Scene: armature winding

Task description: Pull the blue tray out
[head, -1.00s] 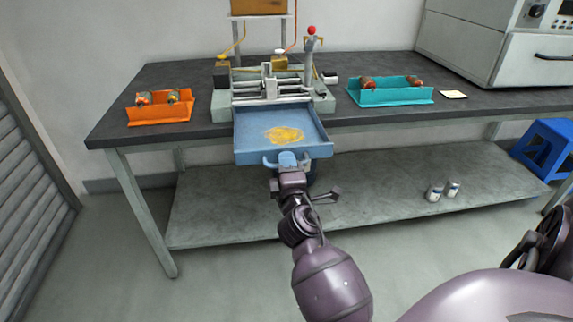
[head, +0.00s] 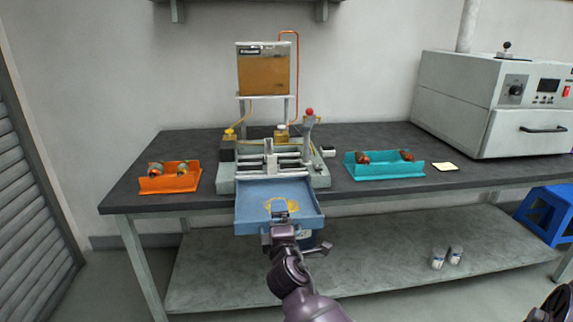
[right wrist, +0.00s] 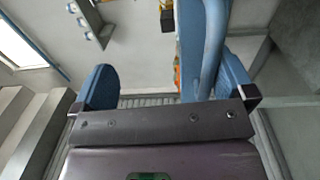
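The blue tray (head: 248,214) sticks out from the front of the winding machine (head: 228,184), past the table's front edge. A yellow patch (head: 292,205) lies on its floor. My right gripper (head: 281,212) is at the middle of the tray's front, where it hides part of the front wall and the handle. In the right wrist view its two blue fingers stand wide apart. A blue bar (right wrist: 213,45), which looks like the tray's handle, passes between them, close to the right-hand finger. Whether it touches is unclear. My left gripper is not in view.
An orange tray (head: 170,184) with parts stands left of the machine. A grey oven (head: 500,110) stands far right. Floor space in front of the table is partly visible.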

